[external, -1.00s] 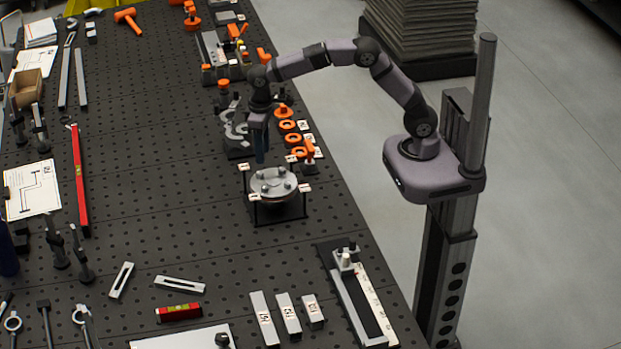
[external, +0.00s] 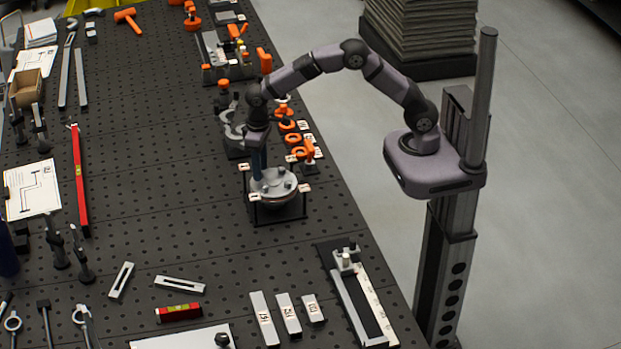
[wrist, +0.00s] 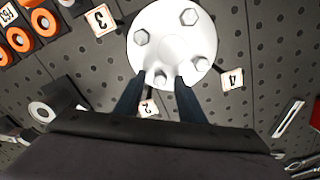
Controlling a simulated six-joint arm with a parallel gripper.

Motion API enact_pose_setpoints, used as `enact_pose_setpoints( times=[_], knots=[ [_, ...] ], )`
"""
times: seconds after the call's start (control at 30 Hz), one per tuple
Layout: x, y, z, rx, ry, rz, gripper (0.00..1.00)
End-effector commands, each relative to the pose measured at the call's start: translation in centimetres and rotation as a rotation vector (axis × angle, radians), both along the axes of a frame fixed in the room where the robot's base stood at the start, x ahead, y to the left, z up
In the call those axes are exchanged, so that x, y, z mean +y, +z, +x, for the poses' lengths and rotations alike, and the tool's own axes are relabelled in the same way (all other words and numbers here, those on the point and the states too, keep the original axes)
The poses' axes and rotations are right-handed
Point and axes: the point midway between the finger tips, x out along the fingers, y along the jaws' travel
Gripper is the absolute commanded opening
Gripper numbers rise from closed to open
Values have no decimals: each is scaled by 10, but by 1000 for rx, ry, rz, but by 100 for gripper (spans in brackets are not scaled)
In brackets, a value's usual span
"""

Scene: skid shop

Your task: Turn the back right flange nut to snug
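The round pale flange (external: 274,187) sits on a small dark stand on the bench, with several hex nuts on top. In the wrist view the flange (wrist: 180,45) shows a nut (wrist: 142,37) at left, a nut (wrist: 188,16) at top, a nut (wrist: 197,63) at right and a nut (wrist: 160,78) at the bottom. My gripper (wrist: 161,77) points down, its two fingers apart on either side of the bottom nut, near tag 2. Contact with it cannot be made out. In the external view my gripper (external: 256,176) is at the flange's back left edge.
Numbered tags surround the flange, including tag 3 (wrist: 100,20), tag 4 (wrist: 233,78) and tag 2 (wrist: 149,108). Orange rings (external: 291,138) and grey clamps stand close behind it. The bench left of the flange is mostly clear.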

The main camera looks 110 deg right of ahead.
Motion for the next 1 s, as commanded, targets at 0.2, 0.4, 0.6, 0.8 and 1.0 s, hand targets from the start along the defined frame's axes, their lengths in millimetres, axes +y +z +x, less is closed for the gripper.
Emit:
enact_pose_setpoints(
  times=[0.2,0.4,0.6,0.8,1.0],
  knots=[
    [0,-6,0,-1,0,-1,36],
    [0,-6,0,-1,0,-1,31],
    [0,-6,0,-1,0,-1,0],
    [0,-6,0,-1,-45,-1,0],
    [0,-6,1,-1,-227,-1,0]
  ],
)
